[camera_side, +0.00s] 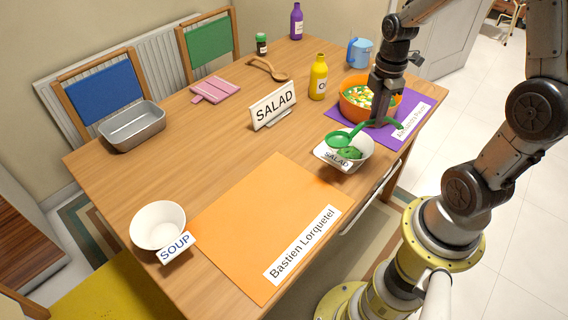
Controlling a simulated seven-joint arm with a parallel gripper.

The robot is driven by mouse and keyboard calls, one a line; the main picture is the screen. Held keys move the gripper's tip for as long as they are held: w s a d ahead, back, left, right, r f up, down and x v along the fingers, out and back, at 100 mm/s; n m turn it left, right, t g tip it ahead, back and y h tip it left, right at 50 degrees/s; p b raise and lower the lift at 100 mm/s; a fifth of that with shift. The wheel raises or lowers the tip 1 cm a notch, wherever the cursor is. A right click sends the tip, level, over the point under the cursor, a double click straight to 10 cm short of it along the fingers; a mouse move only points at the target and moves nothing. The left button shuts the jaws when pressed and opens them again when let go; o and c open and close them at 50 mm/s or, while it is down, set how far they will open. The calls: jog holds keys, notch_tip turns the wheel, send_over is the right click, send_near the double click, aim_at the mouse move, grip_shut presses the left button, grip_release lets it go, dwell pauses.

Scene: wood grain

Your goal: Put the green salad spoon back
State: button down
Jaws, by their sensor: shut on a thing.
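The green salad spoon (338,139) is held at its handle by my gripper (380,122), which is shut on it. The spoon's scoop hangs over the white salad bowl (358,158), to the lower left of the gripper. The bowl has a SALAD label on its front and some green content inside. I cannot tell whether the scoop touches the bowl or its content. An orange bowl (352,108) of mixed salad stands just behind my gripper on the purple mat (334,114). A SALAD sign (273,105) stands to the left.
A yellow bottle (318,78), blue jug (359,53) and wooden spoon (268,69) are farther back. A soup bowl (158,225) stands front left beside the clear orange mat (268,222). A metal tin (132,127) and pink board (216,91) lie left.

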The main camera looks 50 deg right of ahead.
jog(key=w+a+n, duration=0.4)
jog(key=a+n, duration=0.2)
jog(key=a, duration=0.8)
jog(key=w+f, duration=0.3)
jog(key=w, duration=0.1)
jog(key=w+f, duration=0.3)
jog(key=w, duration=0.2)
jog(key=w+f, duration=0.3)
jog(key=w, duration=0.2)
jog(key=shift+w+d+f, duration=0.15)
jog(key=shift+d+f, duration=0.2)
jog(key=shift+f, duration=1.5)
jog(key=c, duration=0.8)
grip_release()
jog(key=shift+c, duration=0.2)
jog(key=shift+r, duration=0.1)
